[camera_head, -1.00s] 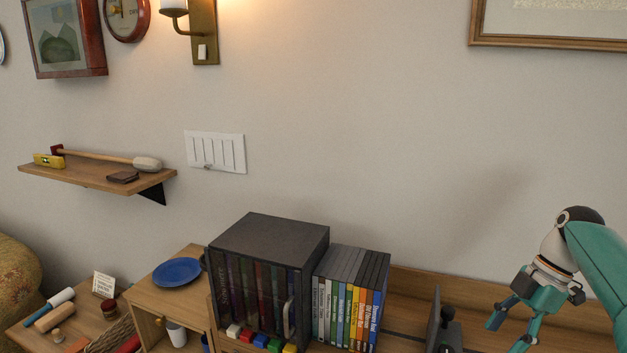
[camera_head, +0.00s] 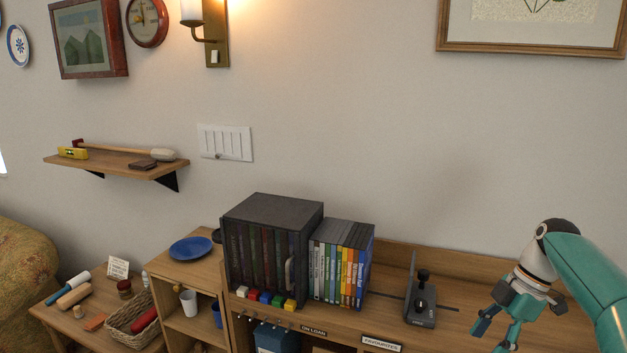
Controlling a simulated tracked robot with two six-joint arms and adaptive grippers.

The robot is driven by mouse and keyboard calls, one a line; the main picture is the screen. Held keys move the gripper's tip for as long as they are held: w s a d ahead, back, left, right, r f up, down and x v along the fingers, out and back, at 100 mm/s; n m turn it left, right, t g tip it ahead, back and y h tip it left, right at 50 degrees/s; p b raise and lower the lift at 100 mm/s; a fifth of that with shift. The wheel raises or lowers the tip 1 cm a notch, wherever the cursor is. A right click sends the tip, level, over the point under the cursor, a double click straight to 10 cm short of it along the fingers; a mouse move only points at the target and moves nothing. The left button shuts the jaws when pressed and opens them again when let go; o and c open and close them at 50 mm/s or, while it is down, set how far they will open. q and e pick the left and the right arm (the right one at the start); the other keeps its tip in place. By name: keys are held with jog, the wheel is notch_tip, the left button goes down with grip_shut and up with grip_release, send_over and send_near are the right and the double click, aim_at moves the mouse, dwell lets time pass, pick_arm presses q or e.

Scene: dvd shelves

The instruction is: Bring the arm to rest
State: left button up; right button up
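My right gripper (camera_head: 497,331) is at the lower right of the head view, on a teal arm that comes in from the right edge. Its two teal fingers point down and to the left, spread apart, with nothing seen between them. It hangs in front of the right end of the wooden shelf unit (camera_head: 455,290), clear of the DVDs. A row of DVD cases (camera_head: 338,270) stands upright beside a dark box (camera_head: 262,250) with a clear front that holds more cases. My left gripper is not in view.
A black bookend-like device with a knob (camera_head: 420,305) stands on the shelf left of my gripper. A blue plate (camera_head: 190,248), a white cup (camera_head: 188,303) and a basket (camera_head: 130,318) are at lower left. A wall shelf (camera_head: 118,164) holds a mallet. The right wall area is free.

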jog(key=a+f+m, duration=0.4)
jog(key=a+f, duration=0.1)
jog(key=f, duration=0.6)
jog(key=a+f+m, duration=0.3)
jog(key=a+f, duration=0.1)
jog(key=f, duration=0.7)
jog(key=s+a+f+m, duration=0.8)
jog(key=s+a+f, duration=0.2)
jog(key=s+f, duration=0.3)
jog(key=s+a+m, duration=0.1)
jog(key=s+m, duration=0.1)
jog(key=s, duration=0.3)
jog(key=s+a+f+m+t, duration=0.1)
jog(key=s+a+m, duration=0.1)
jog(key=s, duration=0.3)
jog(key=shift+a+f+m, duration=0.15)
jog(key=shift+f+m, duration=0.1)
jog(key=shift+m, duration=0.25)
jog(key=c, duration=0.3)
